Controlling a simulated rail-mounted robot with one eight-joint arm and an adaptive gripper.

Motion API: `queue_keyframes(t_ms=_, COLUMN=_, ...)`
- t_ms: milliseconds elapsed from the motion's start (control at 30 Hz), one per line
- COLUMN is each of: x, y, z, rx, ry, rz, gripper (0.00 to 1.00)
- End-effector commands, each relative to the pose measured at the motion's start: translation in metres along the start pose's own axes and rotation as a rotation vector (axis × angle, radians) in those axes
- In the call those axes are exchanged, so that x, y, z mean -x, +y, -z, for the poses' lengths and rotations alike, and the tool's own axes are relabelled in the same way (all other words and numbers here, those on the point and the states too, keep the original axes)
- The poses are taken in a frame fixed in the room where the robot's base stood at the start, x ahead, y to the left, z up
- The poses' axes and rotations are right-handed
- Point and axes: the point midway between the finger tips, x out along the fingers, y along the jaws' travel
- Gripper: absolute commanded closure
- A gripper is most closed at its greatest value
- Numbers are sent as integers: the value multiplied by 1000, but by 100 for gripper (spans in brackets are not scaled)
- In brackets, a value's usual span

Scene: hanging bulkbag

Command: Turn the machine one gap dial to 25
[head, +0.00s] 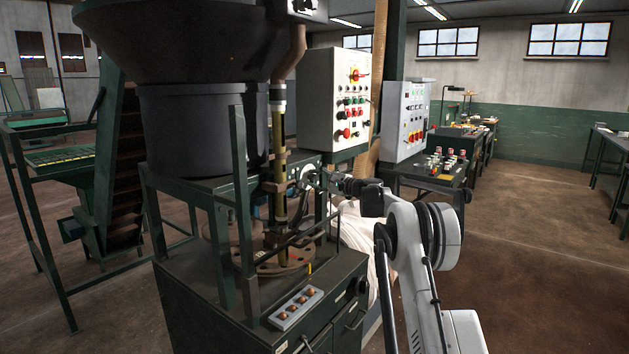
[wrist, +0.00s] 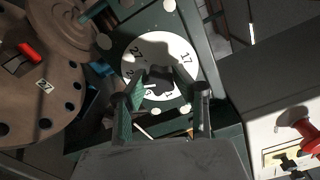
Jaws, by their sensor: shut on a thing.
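The gap dial (wrist: 180,48) is a round white disc on a dark green panel in the wrist view. The numbers 27 and 17 can be read on it; other marks are upside down and partly covered. A dark knob (wrist: 160,79) sits at its middle. My gripper (wrist: 161,85) has one finger on each side of the knob and is shut on it. The pointer setting cannot be read. In the head view the dial (head: 308,171) shows small and pale on the machine, with my gripper (head: 314,181) at it.
A brown round plate (wrist: 40,110) with holes, a red part and a tag 27 lies left of the dial. A grey box (wrist: 285,85) with a red knob stands right. In the head view a control cabinet (head: 325,85) rises behind my arm, and a button strip (head: 296,307) sits in front.

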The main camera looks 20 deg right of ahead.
Motion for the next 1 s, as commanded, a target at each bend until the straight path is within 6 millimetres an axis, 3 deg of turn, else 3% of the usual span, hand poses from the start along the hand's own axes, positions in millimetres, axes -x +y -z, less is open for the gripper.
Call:
queue_keyframes(t_ms=467, x=0, y=0, z=0, rx=-14, ry=0, rz=0, gripper=100)
queue_keyframes(t_ms=500, x=0, y=0, z=0, rx=-14, ry=0, rz=0, gripper=70)
queue_keyframes(t_ms=633, x=0, y=0, z=0, rx=-14, ry=0, rz=0, gripper=54)
queue_keyframes(t_ms=1000, x=8, y=0, z=1, rx=-13, ry=1, rz=0, gripper=54)
